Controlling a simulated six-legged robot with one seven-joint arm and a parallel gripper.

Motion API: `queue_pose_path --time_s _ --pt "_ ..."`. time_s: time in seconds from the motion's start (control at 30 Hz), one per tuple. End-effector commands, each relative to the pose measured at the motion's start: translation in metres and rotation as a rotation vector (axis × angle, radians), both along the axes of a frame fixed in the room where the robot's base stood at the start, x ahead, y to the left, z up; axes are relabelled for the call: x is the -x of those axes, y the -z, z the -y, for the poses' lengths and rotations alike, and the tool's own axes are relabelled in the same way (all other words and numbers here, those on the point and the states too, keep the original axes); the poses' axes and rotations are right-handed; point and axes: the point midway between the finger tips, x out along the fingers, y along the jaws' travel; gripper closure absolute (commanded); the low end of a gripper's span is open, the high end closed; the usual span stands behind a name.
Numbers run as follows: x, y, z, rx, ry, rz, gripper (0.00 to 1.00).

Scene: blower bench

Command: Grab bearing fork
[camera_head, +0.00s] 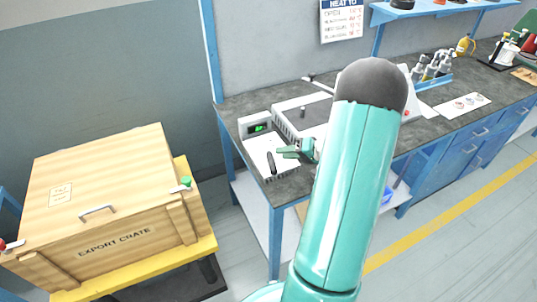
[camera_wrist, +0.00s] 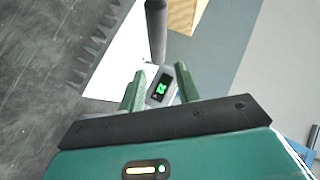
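A dark slim rod-shaped piece (camera_head: 271,162) is over the white sheet at the left end of the bench; it may be the bearing fork, but no fork shape is clear. In the wrist view a dark rod (camera_wrist: 157,32) shows beyond my fingertips, apart from them. My gripper (camera_head: 284,151) is just right of the piece in the head view, above the bench. In the wrist view my gripper (camera_wrist: 160,78) has its two green fingers apart with nothing held between them.
A small box with a green display (camera_head: 258,128) stands behind the sheet, beside a grey-topped unit (camera_head: 302,114). A wooden export crate (camera_head: 100,205) on a yellow stand is to the left. Bottles (camera_head: 436,66) stand farther right. Floor between crate and bench is open.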

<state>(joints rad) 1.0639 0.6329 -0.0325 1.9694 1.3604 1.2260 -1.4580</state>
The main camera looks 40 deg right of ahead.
Motion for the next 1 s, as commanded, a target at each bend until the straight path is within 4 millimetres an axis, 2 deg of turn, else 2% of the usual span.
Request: queue_pose_path --time_s 0.27,0.5,0.53,0.7,1.0 --pt "-0.032 0.019 -0.017 -0.001 -0.003 0.001 0.67" --pt "-0.035 0.020 -0.017 0.001 0.000 0.000 0.67" --pt "-0.035 0.020 -0.017 0.000 0.000 0.000 0.69" --pt "-0.035 0.020 -0.018 0.000 0.000 0.000 1.00" --pt "-0.035 0.019 -0.017 0.000 -0.001 0.001 1.00"
